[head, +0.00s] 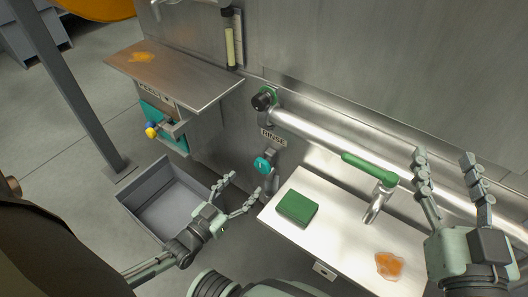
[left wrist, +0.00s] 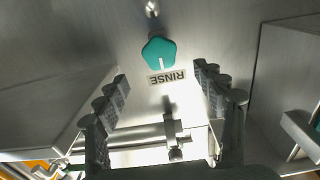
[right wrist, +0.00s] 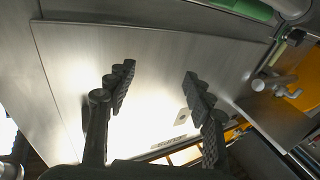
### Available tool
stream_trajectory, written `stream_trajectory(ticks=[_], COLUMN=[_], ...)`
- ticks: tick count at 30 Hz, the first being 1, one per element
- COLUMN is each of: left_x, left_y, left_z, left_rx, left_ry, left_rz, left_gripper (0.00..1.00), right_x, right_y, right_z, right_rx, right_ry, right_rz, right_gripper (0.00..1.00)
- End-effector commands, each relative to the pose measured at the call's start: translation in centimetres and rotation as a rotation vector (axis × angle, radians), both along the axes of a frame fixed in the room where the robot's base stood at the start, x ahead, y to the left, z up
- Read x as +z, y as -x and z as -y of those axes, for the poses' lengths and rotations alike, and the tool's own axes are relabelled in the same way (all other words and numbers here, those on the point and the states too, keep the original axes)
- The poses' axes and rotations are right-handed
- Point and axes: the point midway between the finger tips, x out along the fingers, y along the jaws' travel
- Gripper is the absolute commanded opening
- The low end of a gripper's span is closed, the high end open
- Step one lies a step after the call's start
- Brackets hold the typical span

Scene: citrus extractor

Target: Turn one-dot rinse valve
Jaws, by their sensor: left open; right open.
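The rinse valve is a teal knob (head: 262,164) on the steel wall below a RINSE label (head: 273,138). The left wrist view shows the teal knob (left wrist: 159,50) with a pale mark on it, beside the upside-down RINSE label (left wrist: 166,77). No dot can be made out. My left gripper (head: 243,186) is open and empty, close to the knob and apart from it. In the left wrist view the knob lies beyond the gap between the fingertips (left wrist: 161,76). My right gripper (head: 444,160) is open and empty above the right side of the counter.
A white counter (head: 325,228) holds a green sponge-like block (head: 297,207) and orange pulp (head: 389,265). A green-handled spout (head: 370,168) stands behind. A grey bin (head: 140,190) is on the floor.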

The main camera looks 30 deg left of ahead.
Motion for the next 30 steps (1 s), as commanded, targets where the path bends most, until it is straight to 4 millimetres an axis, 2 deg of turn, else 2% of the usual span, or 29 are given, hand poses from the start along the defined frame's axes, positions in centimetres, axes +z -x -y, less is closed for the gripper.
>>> stream_trajectory(ticks=[5,16,21,28,30], left_x=[0.0,-0.1,0.0,0.0,0.0], left_y=[-1.3,-6.8,-7.7,-7.7,-7.7], left_z=[0.2,0.9,1.1,1.1,1.1], left_rx=[0.0,0.0,0.0,0.0,0.0], left_ry=[0.0,0.0,0.0,0.0,0.0], left_rz=[0.003,0.001,0.001,0.0,0.0], left_gripper=[0.7,0.7,0.7,0.7,0.62], right_x=[0.6,4.2,5.0,5.1,5.1], right_y=[0.2,1.3,1.7,1.7,1.7], right_z=[-0.3,-1.2,-1.4,-1.4,-1.4], right_rx=[0.006,0.033,0.038,0.038,0.038], right_ry=[-0.016,-0.101,-0.119,-0.121,-0.12], right_rz=[0.032,0.192,0.225,0.229,0.228], right_gripper=[0.53,0.53,0.53,0.53,0.53])
